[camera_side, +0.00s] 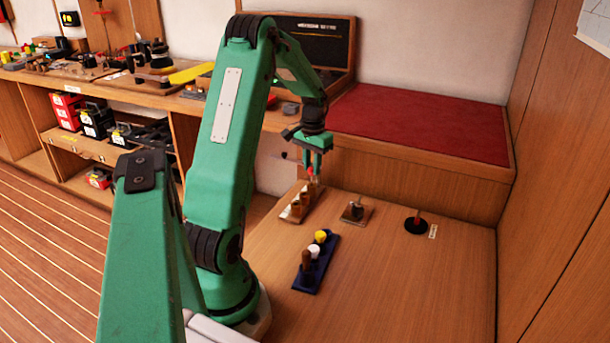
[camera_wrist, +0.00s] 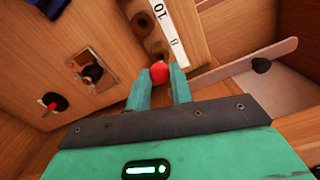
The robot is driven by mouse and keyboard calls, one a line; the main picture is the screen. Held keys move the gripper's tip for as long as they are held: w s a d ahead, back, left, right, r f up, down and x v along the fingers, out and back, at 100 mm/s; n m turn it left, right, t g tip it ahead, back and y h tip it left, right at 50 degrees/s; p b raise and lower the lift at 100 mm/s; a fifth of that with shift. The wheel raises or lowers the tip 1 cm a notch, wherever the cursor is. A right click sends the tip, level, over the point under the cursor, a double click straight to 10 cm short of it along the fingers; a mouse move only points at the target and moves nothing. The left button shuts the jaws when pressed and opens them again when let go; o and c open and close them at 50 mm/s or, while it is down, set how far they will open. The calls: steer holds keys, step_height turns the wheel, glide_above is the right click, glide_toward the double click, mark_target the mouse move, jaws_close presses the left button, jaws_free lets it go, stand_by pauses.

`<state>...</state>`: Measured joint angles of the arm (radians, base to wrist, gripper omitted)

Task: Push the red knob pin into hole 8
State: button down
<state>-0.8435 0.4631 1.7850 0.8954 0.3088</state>
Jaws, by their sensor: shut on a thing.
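My gripper (camera_side: 314,172) is shut on the red knob pin (camera_wrist: 160,72), whose round red knob shows between the fingertips in the wrist view (camera_wrist: 160,82). The pin is over the far end of the holed rail (camera_side: 289,217), which has brown round collars and a white number strip (camera_wrist: 170,25).
A blue rack (camera_side: 310,280) with yellow, white and brown-topped pins stands nearer the camera. A small plate with a dark knob (camera_side: 355,210) and a black disc (camera_side: 416,228) with a reddish pin stand to the right. The bench's front right is clear. A raised red-topped step (camera_side: 420,120) lies behind.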

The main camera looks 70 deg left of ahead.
steer(key=shift+f, duration=1.45)
steer(key=c, duration=0.8)
jaws_free()
steer(key=shift+c, duration=0.2)
steer(key=shift+r, duration=0.1)
steer(key=shift+r, duration=2.45)
steer(key=shift+r, duration=0.15)
step_height(320, 180, up, 8)
steer(key=shift+f, duration=0.2)
